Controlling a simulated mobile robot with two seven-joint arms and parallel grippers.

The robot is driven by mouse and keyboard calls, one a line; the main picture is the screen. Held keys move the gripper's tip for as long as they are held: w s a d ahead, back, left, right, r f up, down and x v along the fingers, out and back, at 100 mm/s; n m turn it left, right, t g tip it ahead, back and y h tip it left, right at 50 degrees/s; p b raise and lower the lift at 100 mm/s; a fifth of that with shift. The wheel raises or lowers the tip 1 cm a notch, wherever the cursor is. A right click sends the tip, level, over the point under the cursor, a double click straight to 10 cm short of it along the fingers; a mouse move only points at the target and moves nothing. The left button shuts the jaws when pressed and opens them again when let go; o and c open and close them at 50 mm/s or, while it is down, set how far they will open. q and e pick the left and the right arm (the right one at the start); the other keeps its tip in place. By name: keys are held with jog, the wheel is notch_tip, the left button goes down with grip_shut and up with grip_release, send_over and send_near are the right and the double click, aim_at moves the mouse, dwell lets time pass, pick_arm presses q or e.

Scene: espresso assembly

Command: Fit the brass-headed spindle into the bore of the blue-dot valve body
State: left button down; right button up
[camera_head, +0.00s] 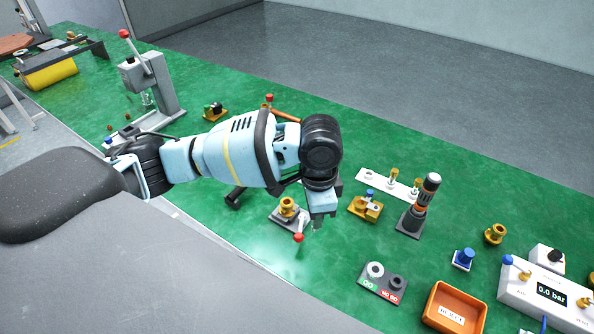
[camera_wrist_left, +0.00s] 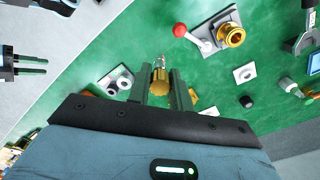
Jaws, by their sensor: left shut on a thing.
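My left gripper (camera_head: 316,222) points down over the bench, just right of a vise-like fixture. In the left wrist view its fingers (camera_wrist_left: 160,78) are shut on the brass-headed spindle (camera_wrist_left: 159,88); the brass head shows between them, with a thin pale tip beyond. A brass valve body (camera_head: 287,204) stands upright in the fixture with the red-knobbed lever, apart from the spindle. It also shows in the left wrist view (camera_wrist_left: 232,36). I cannot make out a blue dot on it. In the left wrist view my right gripper (camera_wrist_left: 42,66) has parallel fingers apart, with nothing visible between.
A gauge plate (camera_head: 383,284) and an orange bin (camera_head: 455,308) stand in front right. A brass-coloured block (camera_head: 366,206), a dark upright tool (camera_head: 418,207) and a loose brass body (camera_head: 495,234) stand to the right. A pressure box (camera_head: 548,293) is far right.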

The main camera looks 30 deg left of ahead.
pick_arm(q)
jog(key=d+f+m, duration=0.6)
jog(key=f+m, duration=0.2)
jog(key=m, duration=0.7)
jog(key=w+a+r+m, duration=0.3)
jog(key=w+a+r, duration=0.1)
jog(key=a, duration=0.5)
jog(key=w+a+r+m, duration=0.3)
jog(key=w+a+r, duration=0.1)
jog(key=a, duration=0.5)
jog(key=shift+a+r, duration=0.15)
jog(key=shift+r, duration=0.2)
jog(key=shift+f, duration=0.15)
